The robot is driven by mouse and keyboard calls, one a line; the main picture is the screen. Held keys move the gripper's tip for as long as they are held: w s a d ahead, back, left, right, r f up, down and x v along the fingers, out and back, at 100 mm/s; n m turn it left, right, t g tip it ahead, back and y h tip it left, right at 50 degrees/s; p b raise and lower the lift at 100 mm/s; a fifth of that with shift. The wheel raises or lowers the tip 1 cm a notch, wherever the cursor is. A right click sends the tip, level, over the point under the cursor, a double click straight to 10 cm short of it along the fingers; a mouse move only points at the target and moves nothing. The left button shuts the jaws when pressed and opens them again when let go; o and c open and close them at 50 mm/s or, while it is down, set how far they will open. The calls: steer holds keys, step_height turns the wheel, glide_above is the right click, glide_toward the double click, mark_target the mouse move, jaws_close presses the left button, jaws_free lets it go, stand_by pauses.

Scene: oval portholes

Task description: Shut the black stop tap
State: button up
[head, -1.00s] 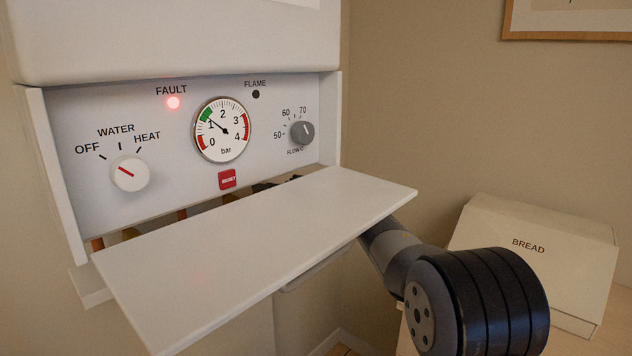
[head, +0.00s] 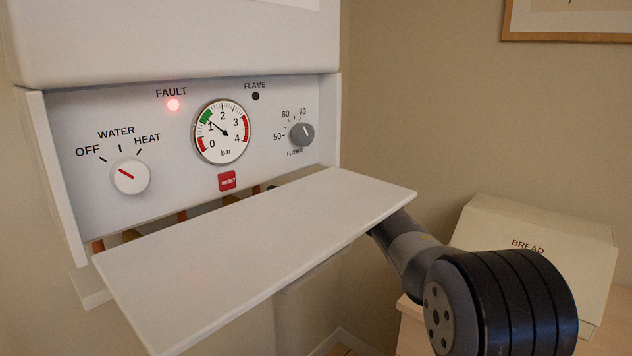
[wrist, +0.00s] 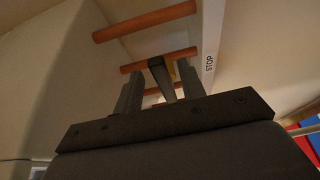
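In the wrist view, the black stop tap's lever (wrist: 161,78) shows as a dark bar in front of an orange-brown pipe. A white strip beside it reads STOP. My gripper (wrist: 158,72) has its two fingers apart, one on each side of the lever, with a visible gap on both sides. I cannot tell how deep the lever lies between the fingers. In the head view the tap and my gripper are hidden under the white drop-down flap (head: 250,245); only my arm shows at its right.
The boiler panel has a lit red fault lamp (head: 173,105), a pressure gauge (head: 222,131), a white knob (head: 130,176), a grey knob (head: 301,134) and a red reset button (head: 227,180). Copper pipes (wrist: 145,22) run near my gripper. A bread bin (head: 540,250) stands close behind my arm.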

steer(key=a, duration=0.1)
steer(key=a+m+b, duration=0.1)
steer(key=w+a+f+m+b, duration=0.1)
steer(key=shift+a+t+y, duration=0.3)
